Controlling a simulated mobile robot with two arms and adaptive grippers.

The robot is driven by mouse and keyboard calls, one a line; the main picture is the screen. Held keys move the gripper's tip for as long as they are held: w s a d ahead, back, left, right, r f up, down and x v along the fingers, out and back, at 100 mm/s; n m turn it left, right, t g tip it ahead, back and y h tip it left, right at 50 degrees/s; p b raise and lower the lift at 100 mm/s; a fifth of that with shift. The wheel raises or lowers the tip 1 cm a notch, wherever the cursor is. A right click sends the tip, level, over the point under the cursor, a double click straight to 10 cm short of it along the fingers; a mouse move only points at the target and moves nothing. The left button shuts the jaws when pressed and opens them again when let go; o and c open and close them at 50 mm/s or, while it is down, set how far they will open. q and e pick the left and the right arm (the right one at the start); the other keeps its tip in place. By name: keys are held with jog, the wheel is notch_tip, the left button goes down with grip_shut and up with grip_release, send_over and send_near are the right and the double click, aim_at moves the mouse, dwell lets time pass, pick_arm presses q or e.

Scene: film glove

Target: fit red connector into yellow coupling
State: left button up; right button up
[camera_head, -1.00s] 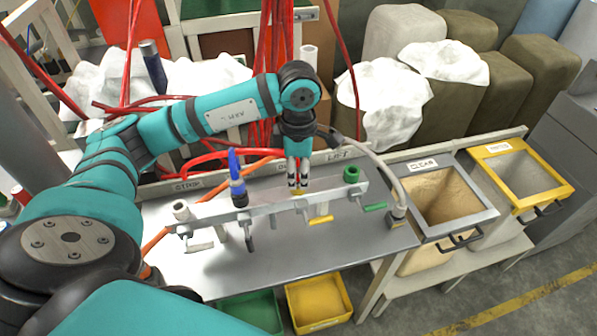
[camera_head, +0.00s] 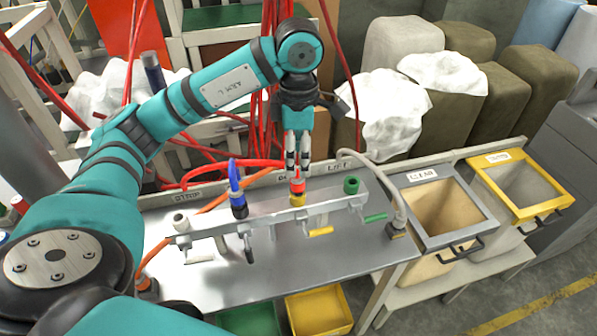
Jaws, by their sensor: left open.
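The red connector (camera_head: 298,186) stands upright on top of the yellow coupling (camera_head: 297,200), on the pale rail. The two touch and line up; how deep the connector sits cannot be seen. My left gripper (camera_head: 298,166) is right above the connector, pointing down. Its two dark-and-silver fingers are apart, and their tips are close to the connector's top. My right gripper is not in view.
On the same rail (camera_head: 270,217) are a blue connector (camera_head: 236,190) to the left, a white coupling (camera_head: 181,221) and a green coupling (camera_head: 351,185). A grey hose (camera_head: 385,180) arches at the right. Bins marked CLEAR (camera_head: 463,240) and yellow-framed (camera_head: 565,196) stand further right.

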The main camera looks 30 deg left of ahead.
pick_arm(q)
jog(key=shift+r, duration=1.5)
